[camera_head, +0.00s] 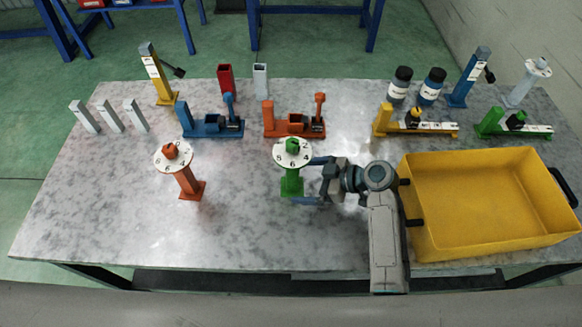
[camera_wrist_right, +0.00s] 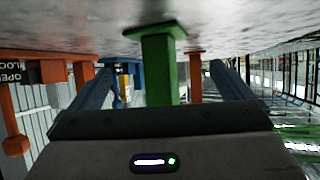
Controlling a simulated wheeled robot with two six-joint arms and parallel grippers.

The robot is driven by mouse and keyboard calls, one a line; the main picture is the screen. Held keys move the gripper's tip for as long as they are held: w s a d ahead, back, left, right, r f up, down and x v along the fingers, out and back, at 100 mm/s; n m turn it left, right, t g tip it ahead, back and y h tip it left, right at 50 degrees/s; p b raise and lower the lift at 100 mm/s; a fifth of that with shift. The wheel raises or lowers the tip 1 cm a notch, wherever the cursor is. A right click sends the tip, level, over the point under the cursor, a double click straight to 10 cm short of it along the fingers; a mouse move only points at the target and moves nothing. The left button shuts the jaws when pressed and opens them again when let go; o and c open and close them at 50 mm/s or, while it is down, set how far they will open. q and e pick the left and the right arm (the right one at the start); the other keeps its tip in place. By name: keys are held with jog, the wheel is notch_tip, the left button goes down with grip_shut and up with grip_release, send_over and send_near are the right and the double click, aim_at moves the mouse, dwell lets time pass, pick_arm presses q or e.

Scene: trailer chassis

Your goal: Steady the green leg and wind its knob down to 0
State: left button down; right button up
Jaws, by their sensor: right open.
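My left gripper is out of view.
An orange leg (camera_head: 188,183) with a similar dial stands to the left. A yellow bin (camera_head: 430,235) is close to the right of my right arm. Blue (camera_head: 205,130) and orange (camera_head: 290,130) fixtures stand behind the green leg. The front left tabletop is clear.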

aim_at(296, 181)
jog(key=shift+b+x, duration=0.65)
jog(key=shift+x, duration=1.25)
jog(key=c, duration=1.8)
jog(key=o, duration=1)
jog(key=shift+o, duration=0.2)
jog(key=shift+r, duration=0.1)
jog(key=shift+p+v, duration=1.2)
jog(key=shift+v, duration=1.55)
jog(key=shift+p+v, duration=0.35)
jog(key=shift+v, duration=0.9)
